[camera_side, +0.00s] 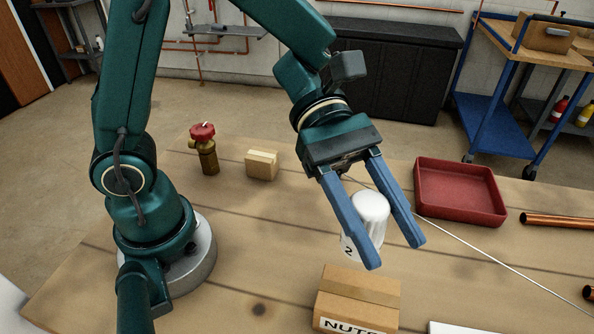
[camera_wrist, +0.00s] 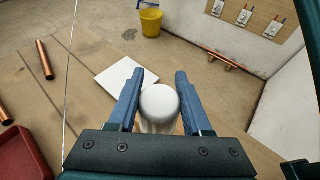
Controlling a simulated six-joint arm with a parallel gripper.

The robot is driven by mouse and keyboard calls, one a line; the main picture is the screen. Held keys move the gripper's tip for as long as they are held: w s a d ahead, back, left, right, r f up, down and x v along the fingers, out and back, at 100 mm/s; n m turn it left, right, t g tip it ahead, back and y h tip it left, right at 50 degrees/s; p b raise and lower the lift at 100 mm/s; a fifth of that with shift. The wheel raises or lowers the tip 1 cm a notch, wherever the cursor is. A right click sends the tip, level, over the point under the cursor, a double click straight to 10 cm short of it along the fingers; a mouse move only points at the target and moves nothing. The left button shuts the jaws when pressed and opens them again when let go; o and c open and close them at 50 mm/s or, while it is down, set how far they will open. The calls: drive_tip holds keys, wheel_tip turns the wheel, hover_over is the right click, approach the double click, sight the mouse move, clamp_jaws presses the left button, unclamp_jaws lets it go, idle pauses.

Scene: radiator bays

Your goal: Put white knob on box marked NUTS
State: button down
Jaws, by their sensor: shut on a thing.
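The white knob (camera_side: 371,213) has a rounded top and a label with a "2" on its side. My gripper (camera_side: 395,252) is shut on it and holds it between two blue fingers. In the wrist view the white knob (camera_wrist: 159,104) sits between the fingertips of my gripper (camera_wrist: 160,85). The cardboard box marked NUTS (camera_side: 357,296) stands on the table at the front, its label partly cut off by the picture's lower edge. The knob appears above and behind the box in the side view; the exact height gap cannot be told.
A red tray (camera_side: 428,206) lies to the right of my gripper. A small plain box (camera_side: 261,167) and a brass valve with red handle (camera_side: 206,152) stand at the back left. Copper pipes (camera_side: 560,220) lie at right. A white panel (camera_wrist: 127,82) and a thin wire (camera_side: 500,262) are close by.

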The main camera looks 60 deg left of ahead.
drive_tip(key=shift+s+d+f, duration=0.2)
drive_tip(key=shift+d+f, duration=0.25)
drive_tip(key=shift+f, duration=0.55)
drive_tip(key=shift+s+d+f, duration=0.2)
drive_tip(key=shift+d+f, duration=0.3)
drive_tip(key=shift+f, duration=0.45)
drive_tip(key=shift+s+d+f, duration=0.2)
drive_tip(key=shift+d+f, duration=0.25)
drive_tip(key=shift+f, duration=0.55)
drive_tip(key=shift+c, duration=1.6)
unclamp_jaws()
drive_tip(key=shift+f, duration=0.15)
